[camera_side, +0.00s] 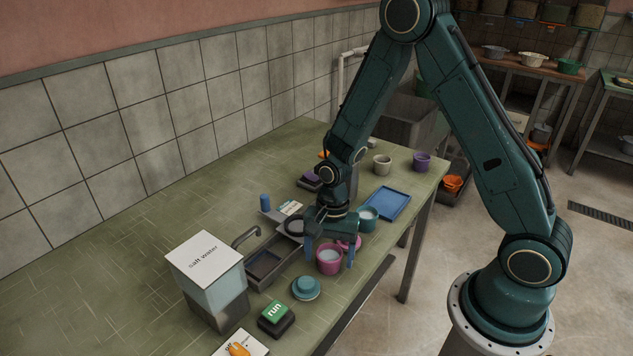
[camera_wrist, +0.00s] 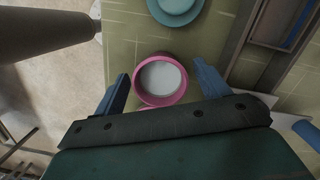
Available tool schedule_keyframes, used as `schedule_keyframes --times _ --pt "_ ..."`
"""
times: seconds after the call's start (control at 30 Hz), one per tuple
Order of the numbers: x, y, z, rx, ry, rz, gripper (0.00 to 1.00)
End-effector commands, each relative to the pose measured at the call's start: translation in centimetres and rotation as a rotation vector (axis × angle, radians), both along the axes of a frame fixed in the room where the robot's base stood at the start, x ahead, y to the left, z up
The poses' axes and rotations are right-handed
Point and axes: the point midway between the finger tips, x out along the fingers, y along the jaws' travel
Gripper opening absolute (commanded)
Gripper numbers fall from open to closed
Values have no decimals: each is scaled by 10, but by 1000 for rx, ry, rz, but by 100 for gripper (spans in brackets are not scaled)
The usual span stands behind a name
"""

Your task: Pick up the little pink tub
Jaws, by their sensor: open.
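The little pink tub (camera_side: 329,261) stands upright on the green table near its front edge, with a pale, whitish filling inside. In the wrist view the pink tub (camera_wrist: 161,78) shows from above, between and just beyond the fingertips. My gripper (camera_side: 330,256) points down over the tub, its blue fingers apart on either side of it. In the wrist view my gripper (camera_wrist: 161,80) is open, with nothing held. I cannot tell whether a finger touches the tub.
A teal lid (camera_side: 306,287) lies close by, and a pink lid (camera_side: 350,243) lies behind the tub. A teal tub (camera_side: 368,219) and blue tray (camera_side: 387,204) stand farther back. A metal trough (camera_side: 268,262), salt water tank (camera_side: 208,281) and green run button (camera_side: 276,314) are to the left.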

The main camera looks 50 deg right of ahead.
Motion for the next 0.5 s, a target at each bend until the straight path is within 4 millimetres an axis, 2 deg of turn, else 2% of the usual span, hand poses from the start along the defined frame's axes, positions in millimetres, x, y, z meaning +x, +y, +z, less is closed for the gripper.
schedule_keyframes --times 0.37,0.5 --pt "0 0 0 0 0 0 72" --pt "0 0 0 0 0 0 45"
